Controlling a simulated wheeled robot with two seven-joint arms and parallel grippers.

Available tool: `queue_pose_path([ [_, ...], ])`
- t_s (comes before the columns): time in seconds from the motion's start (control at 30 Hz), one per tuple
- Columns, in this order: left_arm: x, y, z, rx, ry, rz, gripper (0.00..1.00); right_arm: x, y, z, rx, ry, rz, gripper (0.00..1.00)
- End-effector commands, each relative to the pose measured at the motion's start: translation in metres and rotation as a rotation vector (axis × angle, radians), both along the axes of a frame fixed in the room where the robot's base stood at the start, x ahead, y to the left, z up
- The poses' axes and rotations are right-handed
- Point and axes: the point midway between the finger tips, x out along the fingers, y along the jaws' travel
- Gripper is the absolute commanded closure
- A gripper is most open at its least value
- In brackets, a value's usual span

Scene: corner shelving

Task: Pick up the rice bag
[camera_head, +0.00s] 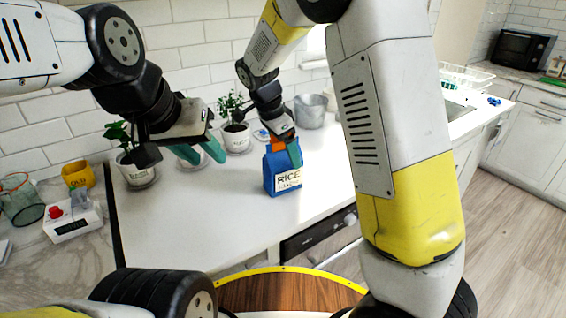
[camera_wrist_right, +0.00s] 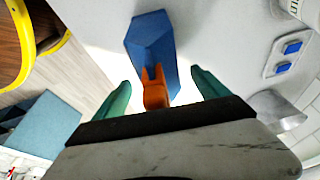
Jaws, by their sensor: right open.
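The rice bag (camera_head: 283,178) is blue with a white RICE label and an orange top. It stands upright on the white counter in the head view. In the right wrist view the bag (camera_wrist_right: 150,48) lies between the two teal fingers, with its orange top close to the palm. My right gripper (camera_head: 284,150) is at the top of the bag, fingers apart on either side, with gaps visible between fingers and bag in the wrist view (camera_wrist_right: 160,88). My left gripper (camera_head: 203,152) hangs above the counter to the left, apart from the bag; its finger opening is hard to make out.
Potted plants (camera_head: 236,138) stand along the wall behind. A metal bucket (camera_head: 310,111) is behind the bag to the right. A kitchen scale (camera_head: 73,222), a yellow mug (camera_head: 78,175) and a glass jar (camera_head: 22,205) sit at the left. The counter front (camera_head: 200,230) is clear.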

Motion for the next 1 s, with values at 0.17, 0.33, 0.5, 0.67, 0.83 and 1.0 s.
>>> queue_pose_path([
  [0.17,0.0000,0.0000,0.0000,0.000,0.000,0.000,0.64,-0.0001,0.0001,-0.0010,0.000,0.000,0.000,0.15],
  [0.33,0.0000,0.0000,0.0000,0.000,0.000,0.000,0.64,0.0001,0.0001,-0.0035,0.000,0.000,0.000,0.15],
  [0.5,0.0000,0.0000,0.0000,0.000,0.000,0.000,0.64,0.0001,0.0002,-0.0048,0.000,-0.001,0.000,0.15],
  [0.67,0.0000,0.0000,0.0000,0.000,0.000,0.000,0.64,0.0001,0.0002,-0.0048,0.000,0.000,0.000,0.15],
  [0.83,0.0000,0.0000,0.0000,0.000,0.000,0.000,0.64,0.0000,0.0001,-0.0047,0.000,0.000,0.000,0.41],
  [1.0,0.0000,0.0000,0.0000,0.000,0.000,0.000,0.64,0.0001,0.0002,-0.0047,0.000,0.000,0.000,0.74],
])
